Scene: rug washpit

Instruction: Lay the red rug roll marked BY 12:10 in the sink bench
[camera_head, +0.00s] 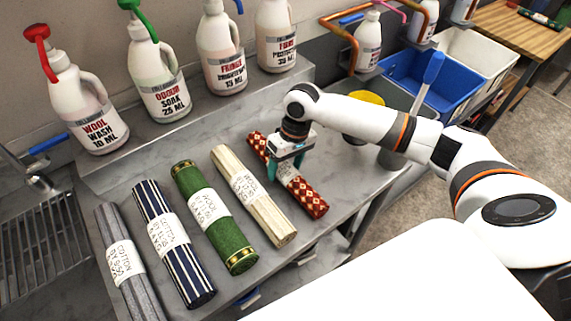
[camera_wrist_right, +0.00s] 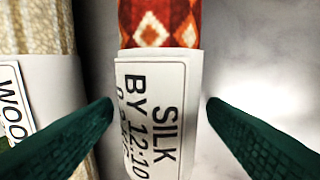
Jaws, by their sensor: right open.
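The red rug roll (camera_head: 312,203) with cream diamonds lies at the right end of a row of rolls on the grey bench. In the right wrist view its label (camera_wrist_right: 152,115) reads SILK and BY 12:10. My right gripper (camera_head: 286,165) is over the roll's middle and hides part of it. In the wrist view the open green fingers (camera_wrist_right: 160,104) stand on either side of the label, with visible gaps; whether they reach down beside the roll is unclear. A sink area with a slatted grate (camera_head: 40,258) is at the far left. My left gripper is out of view.
A cream roll (camera_head: 252,195) lies close left of the red one, then green (camera_head: 213,217), striped (camera_head: 173,243) and grey (camera_head: 127,264) rolls. Several bottles (camera_head: 84,105) stand on the ledge behind. A yellow-topped item (camera_head: 367,98) and a blue bin (camera_head: 416,80) are to the right.

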